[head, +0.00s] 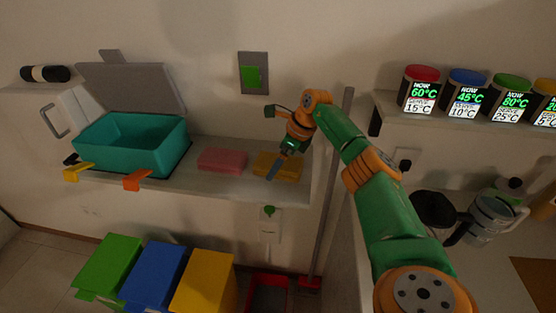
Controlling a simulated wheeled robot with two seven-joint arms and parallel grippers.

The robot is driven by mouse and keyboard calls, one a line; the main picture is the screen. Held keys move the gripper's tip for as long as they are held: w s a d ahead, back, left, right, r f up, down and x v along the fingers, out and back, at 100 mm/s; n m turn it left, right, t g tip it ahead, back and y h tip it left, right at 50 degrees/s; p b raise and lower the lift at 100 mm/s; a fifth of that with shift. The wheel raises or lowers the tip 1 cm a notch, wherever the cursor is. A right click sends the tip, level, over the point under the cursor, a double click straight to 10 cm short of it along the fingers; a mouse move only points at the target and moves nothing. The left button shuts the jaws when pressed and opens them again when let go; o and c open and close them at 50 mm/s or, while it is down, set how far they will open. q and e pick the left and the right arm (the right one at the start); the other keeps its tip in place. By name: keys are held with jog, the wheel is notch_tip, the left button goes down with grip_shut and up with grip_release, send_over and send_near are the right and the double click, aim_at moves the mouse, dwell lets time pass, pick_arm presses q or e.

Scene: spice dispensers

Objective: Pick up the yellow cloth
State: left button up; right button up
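The yellow cloth (292,169) lies flat on the pale counter (225,186), near its right end. Only one finger shows clearly, so I cannot tell whether the gripper is open, shut or touching the cloth. My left gripper is not in view.
A pink cloth (222,160) lies to the left of the yellow one. An open teal box (131,145) stands further left. Green (108,262), blue (153,274) and yellow (205,283) bins stand below. A grey pole (333,190) rises to the right of the counter.

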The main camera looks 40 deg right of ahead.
jog(key=shift+s, duration=0.25)
jog(key=shift+w+f, duration=0.1)
jog(key=shift+c, duration=1)
jog(key=c, duration=0.9)
